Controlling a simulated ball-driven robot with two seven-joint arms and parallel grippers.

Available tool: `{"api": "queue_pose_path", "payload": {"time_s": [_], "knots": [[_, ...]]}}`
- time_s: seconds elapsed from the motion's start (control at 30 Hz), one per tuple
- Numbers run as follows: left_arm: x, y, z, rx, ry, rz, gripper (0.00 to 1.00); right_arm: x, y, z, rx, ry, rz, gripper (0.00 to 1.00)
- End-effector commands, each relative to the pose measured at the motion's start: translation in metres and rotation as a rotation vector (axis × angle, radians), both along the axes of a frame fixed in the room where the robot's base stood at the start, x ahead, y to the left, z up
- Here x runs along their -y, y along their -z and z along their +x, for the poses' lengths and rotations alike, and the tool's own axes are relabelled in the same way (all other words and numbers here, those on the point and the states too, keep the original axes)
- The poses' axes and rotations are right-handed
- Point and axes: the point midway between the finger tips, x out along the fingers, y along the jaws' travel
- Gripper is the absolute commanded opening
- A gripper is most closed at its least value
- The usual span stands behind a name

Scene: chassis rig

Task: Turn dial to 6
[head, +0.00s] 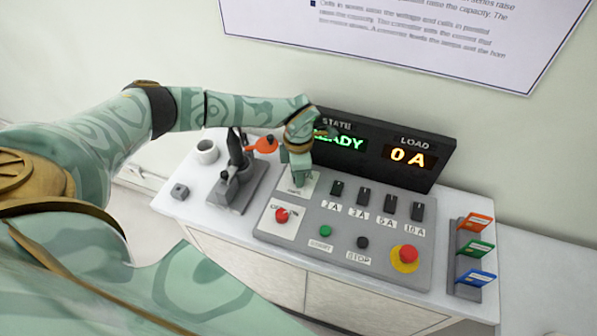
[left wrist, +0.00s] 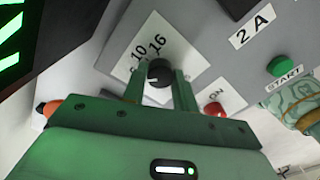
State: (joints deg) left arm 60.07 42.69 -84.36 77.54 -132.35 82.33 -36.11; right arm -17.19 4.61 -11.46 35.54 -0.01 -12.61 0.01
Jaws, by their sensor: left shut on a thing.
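The dial is a dark round knob (left wrist: 160,72) on a white label plate (left wrist: 185,52), seen in the left wrist view. The plate shows the numbers 10 and 16; its other marks are hidden by my gripper. My left gripper (left wrist: 160,82) is shut on the knob, one finger on each side. In the head view my left gripper (head: 298,182) reaches down onto the grey control panel (head: 340,225) and hides the knob. Where the dial points cannot be told. My right gripper is not in view.
The display (head: 385,150) behind the panel reads READY, partly covered, and 0 A. Several black switches (head: 363,198), a red knob (head: 282,214), a green start button (head: 326,231), a black stop button (head: 363,242) and a red emergency button (head: 408,254) are nearby.

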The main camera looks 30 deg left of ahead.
Motion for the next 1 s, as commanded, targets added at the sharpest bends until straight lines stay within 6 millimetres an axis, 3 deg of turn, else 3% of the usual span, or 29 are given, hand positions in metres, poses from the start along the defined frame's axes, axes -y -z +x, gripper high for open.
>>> {"api": "queue_pose_path", "payload": {"time_s": [0.03,0.07,0.1,0.13,0.4,0.53,1.0], "knots": [[0.0,-0.002,0.002,0.006,0.0,0.0,0.06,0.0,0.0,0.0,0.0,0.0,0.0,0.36],[0.0,-0.002,0.002,0.006,0.0,0.0,0.37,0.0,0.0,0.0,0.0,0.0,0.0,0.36],[0.0,-0.002,0.002,0.005,0.0,-0.001,0.48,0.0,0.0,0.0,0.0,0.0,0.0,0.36],[0.0,-0.002,0.002,0.005,0.0,-0.001,0.5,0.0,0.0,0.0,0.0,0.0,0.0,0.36],[0.0,-0.002,0.001,0.003,0.001,0.0,0.5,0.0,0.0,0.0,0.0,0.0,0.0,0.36],[-0.001,-0.014,0.002,0.004,0.001,0.0,0.5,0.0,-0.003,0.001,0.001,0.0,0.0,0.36],[-0.003,-0.131,0.004,0.006,0.0,0.0,0.5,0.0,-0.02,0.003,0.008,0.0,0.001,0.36]]}}
